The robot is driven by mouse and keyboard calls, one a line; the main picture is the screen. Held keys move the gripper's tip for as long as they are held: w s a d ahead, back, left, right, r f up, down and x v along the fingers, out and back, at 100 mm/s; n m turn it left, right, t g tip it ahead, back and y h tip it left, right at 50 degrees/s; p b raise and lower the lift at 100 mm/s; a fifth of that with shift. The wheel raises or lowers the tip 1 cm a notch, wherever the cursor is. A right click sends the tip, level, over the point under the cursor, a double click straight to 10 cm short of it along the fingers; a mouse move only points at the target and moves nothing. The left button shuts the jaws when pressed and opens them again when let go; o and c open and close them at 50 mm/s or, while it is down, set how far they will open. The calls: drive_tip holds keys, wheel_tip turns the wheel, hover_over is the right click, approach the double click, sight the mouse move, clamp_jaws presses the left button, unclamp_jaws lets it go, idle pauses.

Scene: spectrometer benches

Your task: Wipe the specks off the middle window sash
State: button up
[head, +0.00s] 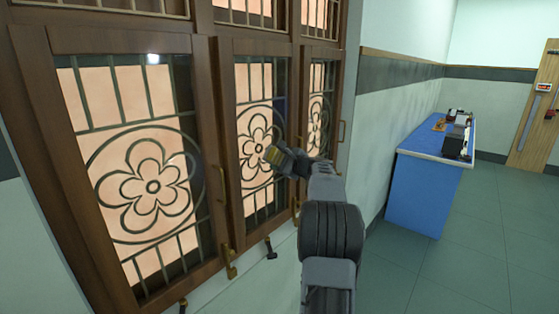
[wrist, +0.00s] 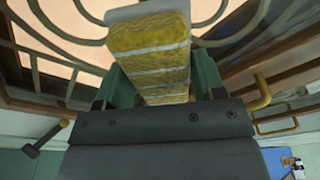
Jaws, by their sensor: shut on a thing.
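The middle window sash (head: 225,125) has a dark wooden frame and leaded glass with a flower in a circle. It stands between the left sash (head: 72,130) and the right sash (head: 334,100). My gripper (head: 284,160) is in front of the middle sash's lower right part. It is shut on a yellow block with pale bands (wrist: 150,42), perhaps a sponge, with a light grey pad (wrist: 150,10) at its far end. The block points at the glass; I cannot tell whether it touches. No specks can be made out, and my gripper and arm hide part of the sash.
Brass handles (head: 231,262) stick out from the frames, and dark stays (head: 271,248) show near the sill.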

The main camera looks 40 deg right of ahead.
drive_tip(key=shift+s+d+b, duration=0.2)
drive_tip(key=shift+s+b, duration=0.25)
drive_tip(key=shift+s, duration=0.5)
drive_tip(key=shift+s+d+b, duration=0.15)
drive_tip(key=shift+s+b, duration=0.3)
drive_tip(key=shift+s, duration=0.5)
drive_tip(key=shift+s+d+b, duration=0.2)
drive_tip(key=shift+s+b, duration=0.25)
drive_tip(key=shift+s, duration=0.5)
drive_tip(key=shift+s, duration=0.1)
drive_tip(key=s, duration=0.1)
drive_tip(key=s+b, duration=0.1)
drive_tip(key=shift+s+d, duration=0.25)
drive_tip(key=shift+s, duration=0.15)
drive_tip(key=shift+f, duration=0.1)
